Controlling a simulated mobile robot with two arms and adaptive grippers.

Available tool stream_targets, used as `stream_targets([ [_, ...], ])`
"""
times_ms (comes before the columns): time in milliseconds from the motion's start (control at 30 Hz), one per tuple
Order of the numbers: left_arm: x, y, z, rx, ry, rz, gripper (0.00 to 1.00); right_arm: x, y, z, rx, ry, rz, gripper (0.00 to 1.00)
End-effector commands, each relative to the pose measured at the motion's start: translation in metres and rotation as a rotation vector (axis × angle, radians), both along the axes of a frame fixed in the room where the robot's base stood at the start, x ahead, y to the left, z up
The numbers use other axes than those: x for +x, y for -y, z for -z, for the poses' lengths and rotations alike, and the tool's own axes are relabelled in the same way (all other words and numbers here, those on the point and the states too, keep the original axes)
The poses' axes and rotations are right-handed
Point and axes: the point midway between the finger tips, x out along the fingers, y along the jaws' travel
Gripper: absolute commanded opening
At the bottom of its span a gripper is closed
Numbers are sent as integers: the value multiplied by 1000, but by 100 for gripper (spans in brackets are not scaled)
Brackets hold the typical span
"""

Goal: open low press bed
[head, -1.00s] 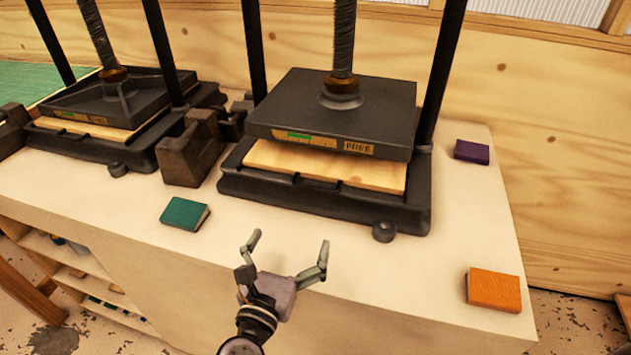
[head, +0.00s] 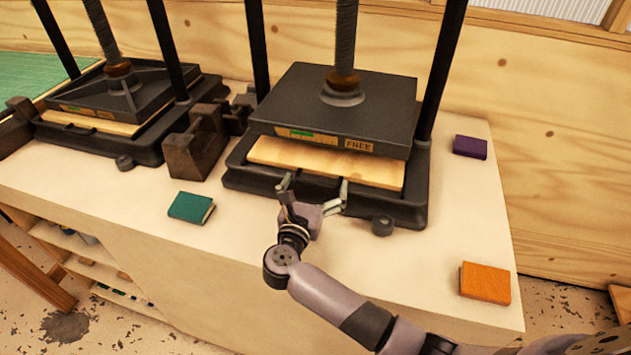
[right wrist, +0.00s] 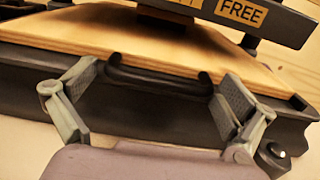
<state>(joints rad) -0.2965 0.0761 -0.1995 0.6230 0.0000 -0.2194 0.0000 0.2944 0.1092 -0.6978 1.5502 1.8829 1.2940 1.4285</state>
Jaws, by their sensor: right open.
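The near press (head: 345,105) has a dark raised plate with a FREE label, above a pale wooden bed (head: 325,165) in a black base. In the right wrist view a dark bar handle (right wrist: 158,81) is fixed at the front edge of the bed (right wrist: 200,50). My right gripper (head: 313,184) is open at the front of this bed. In the right wrist view its fingers (right wrist: 160,88) stand left and right of the handle, holding nothing; I cannot tell whether they touch the base. My left gripper is not in view.
A second press (head: 120,90) stands at the left, with dark blocks (head: 195,145) between the two. A green book (head: 190,207), an orange book (head: 485,283) and a purple book (head: 470,147) lie on the pale bench (head: 420,275).

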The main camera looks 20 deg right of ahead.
Motion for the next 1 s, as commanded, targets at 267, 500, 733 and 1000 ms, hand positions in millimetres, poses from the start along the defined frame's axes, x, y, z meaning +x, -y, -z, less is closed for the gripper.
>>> stream_targets([
  [267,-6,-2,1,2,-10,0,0,0,0,0,0,0,-1,93],
  [500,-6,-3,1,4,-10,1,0,0,0,0,-1,1,-1,77],
  [733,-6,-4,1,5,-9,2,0,0,0,-1,0,2,-1,62],
  [1000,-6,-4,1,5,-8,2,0,1,0,-1,1,4,-1,44],
])
